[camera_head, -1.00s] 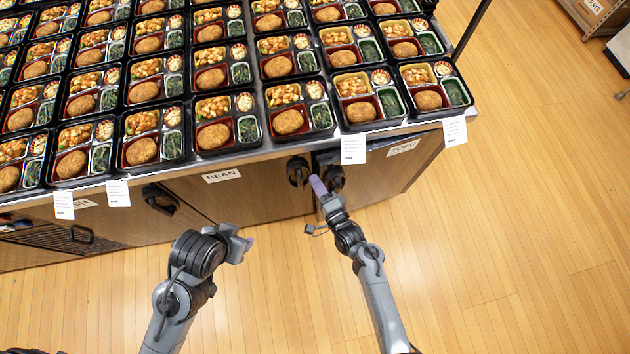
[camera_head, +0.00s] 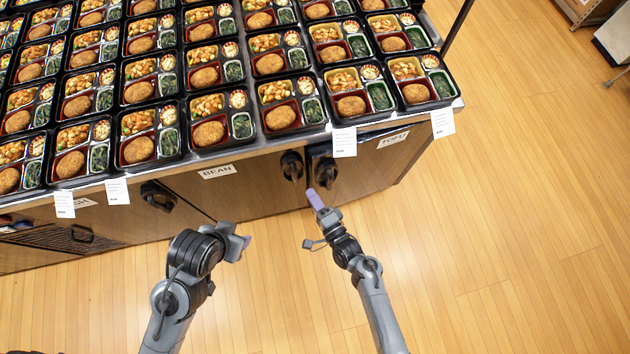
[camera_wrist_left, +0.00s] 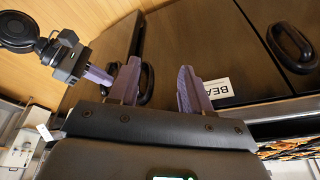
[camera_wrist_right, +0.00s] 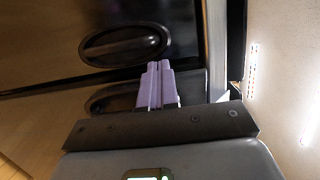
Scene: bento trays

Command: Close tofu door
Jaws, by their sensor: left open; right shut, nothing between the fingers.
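The tofu door (camera_head: 372,170) is the brown panel with the TOFU label (camera_head: 394,139) at the counter's right end. A dark strip shows along its top by the handle; I cannot tell whether it stands slightly ajar. Its black handle (camera_head: 326,173) is beside the bean door's handle (camera_head: 292,166). My right gripper (camera_head: 314,197) is shut and empty, just in front of and below the two handles. Its fingers (camera_wrist_right: 157,84) show together in the right wrist view, overlapping a dark handle. My left gripper (camera_head: 242,245) is open and empty, away from the doors; its parted fingers show in the left wrist view (camera_wrist_left: 158,84).
The bean door (camera_head: 245,190) adjoins on the left. Bento trays (camera_head: 345,106) crowd the countertop, with paper tags (camera_head: 344,142) hanging over its front edge. Wooden floor (camera_head: 500,240) is clear to the right. A rack (camera_head: 590,10) stands at the far upper right.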

